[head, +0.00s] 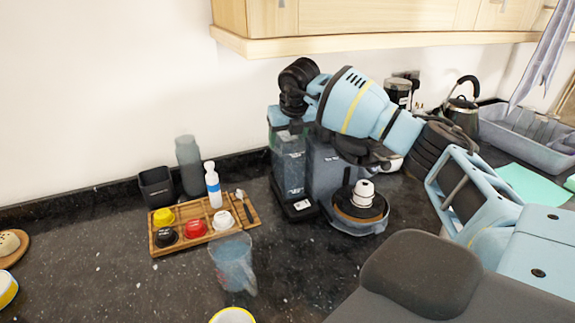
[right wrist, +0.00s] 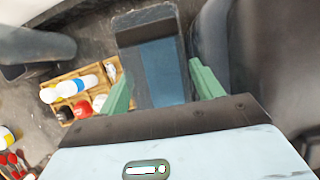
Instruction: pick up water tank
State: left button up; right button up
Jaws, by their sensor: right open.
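The water tank (head: 289,165) is a dark, see-through upright box at the left side of the coffee machine. In the right wrist view the tank (right wrist: 160,75) shows as a bluish box with a dark rim. My right gripper (head: 287,132) points down over the tank's top, partly hidden by my own wrist. Its green fingers (right wrist: 160,72) are open, one on each side of the tank in the picture. I cannot tell whether they touch it. My left gripper is in neither view.
The coffee machine body (head: 327,170) stands right beside the tank. A wooden tray (head: 158,247) with cups and a bottle lies to the left, with a clear blue pitcher (head: 233,264) in front. A kettle (head: 462,115) and dish rack (head: 528,140) are at the back right. A wooden cabinet (head: 370,18) hangs above.

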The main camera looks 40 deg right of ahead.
jog(key=shift+f, duration=0.1)
grip_shut()
dwell(0.3)
jog(key=shift+r, duration=0.25)
